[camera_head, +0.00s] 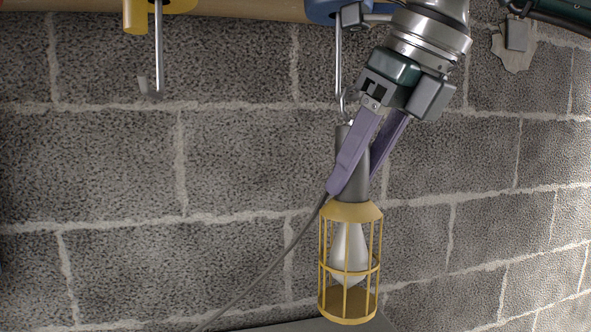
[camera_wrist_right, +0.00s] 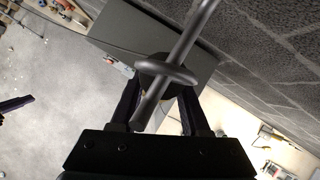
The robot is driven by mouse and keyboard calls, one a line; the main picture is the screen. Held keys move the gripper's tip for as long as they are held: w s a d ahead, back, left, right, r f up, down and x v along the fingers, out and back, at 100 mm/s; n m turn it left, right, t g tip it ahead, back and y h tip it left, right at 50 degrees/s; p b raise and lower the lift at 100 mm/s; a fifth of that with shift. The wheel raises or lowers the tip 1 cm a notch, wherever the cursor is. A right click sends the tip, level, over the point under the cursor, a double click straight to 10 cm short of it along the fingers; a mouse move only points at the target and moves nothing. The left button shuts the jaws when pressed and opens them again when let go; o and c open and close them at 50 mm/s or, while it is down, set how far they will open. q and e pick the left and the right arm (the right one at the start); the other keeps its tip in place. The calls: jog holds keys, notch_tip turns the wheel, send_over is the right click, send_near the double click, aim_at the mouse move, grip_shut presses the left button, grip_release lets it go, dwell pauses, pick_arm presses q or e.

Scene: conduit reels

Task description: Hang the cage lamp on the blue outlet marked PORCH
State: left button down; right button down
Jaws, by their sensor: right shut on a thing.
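The cage lamp (camera_head: 350,262), with a yellow cage, white bulb and grey handle, hangs upright in my right gripper (camera_head: 352,190), which is shut on its handle. A cord trails down left from it. A blue outlet (camera_head: 328,8) is cut off at the top edge; no PORCH marking is readable. Its metal hook (camera_head: 339,65) ends just above the handle's top. In the right wrist view the hook's rod (camera_wrist_right: 192,38) crosses the lamp's ring (camera_wrist_right: 168,72); I cannot tell whether it passes through. A dark bar (camera_wrist_right: 15,103) there may be my left gripper.
A yellow outlet (camera_head: 135,14) with its own hanging rod (camera_head: 158,50) is at upper left, on a tan conduit (camera_head: 250,9). The grey block wall (camera_head: 90,160) stands behind everything. The space left of the lamp is clear apart from the cord.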

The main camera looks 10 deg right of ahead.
jog(key=shift+f, duration=0.1)
dwell(0.3)
jog(key=shift+c, duration=1.5)
grip_release()
